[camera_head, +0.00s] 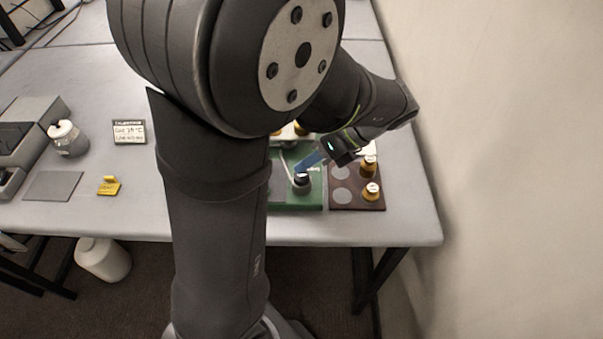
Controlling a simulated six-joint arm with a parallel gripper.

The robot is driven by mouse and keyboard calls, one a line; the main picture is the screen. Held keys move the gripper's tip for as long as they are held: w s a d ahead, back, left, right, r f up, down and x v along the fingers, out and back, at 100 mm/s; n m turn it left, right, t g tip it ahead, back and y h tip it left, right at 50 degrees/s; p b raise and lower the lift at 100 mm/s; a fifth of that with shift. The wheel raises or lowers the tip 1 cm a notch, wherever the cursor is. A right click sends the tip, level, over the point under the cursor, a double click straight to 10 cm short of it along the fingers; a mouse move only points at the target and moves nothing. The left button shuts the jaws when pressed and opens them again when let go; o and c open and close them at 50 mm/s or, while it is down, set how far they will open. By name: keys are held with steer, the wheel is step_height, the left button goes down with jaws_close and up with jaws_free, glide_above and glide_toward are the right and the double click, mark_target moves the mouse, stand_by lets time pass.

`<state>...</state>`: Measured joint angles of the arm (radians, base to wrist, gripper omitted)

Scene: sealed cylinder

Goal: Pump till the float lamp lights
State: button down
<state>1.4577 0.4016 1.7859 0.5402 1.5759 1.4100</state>
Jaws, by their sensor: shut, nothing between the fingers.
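A green board (312,200) lies on the table, partly hidden behind my arm. A small round part with a dark top (301,181) stands upright on it, and I cannot tell for sure that it is the pump button. My gripper (302,168) is shut and empty, its bluish fingers slanting down-left to just above that dark top. I cannot tell whether they touch it. A pale tube or line (286,163) shows on the board to the left. No lit float lamp can be made out; much of the board is hidden by my arm.
To the right of the board is a brown rack (343,196) with pale round spots and amber, white-capped vials (372,190). A lidded jar (68,138), a label card (129,132), a yellow tag (109,186) and a grey pad (53,186) are at left. A wall stands close on the right.

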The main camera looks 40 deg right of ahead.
mark_target(307, 176)
steer(key=shift+f, duration=0.15)
stand_by(0.6)
steer(key=shift+f, duration=0.3)
steer(key=shift+f, duration=0.9)
stand_by(0.8)
steer(key=shift+r, duration=1.35)
steer(key=shift+r, duration=2.5)
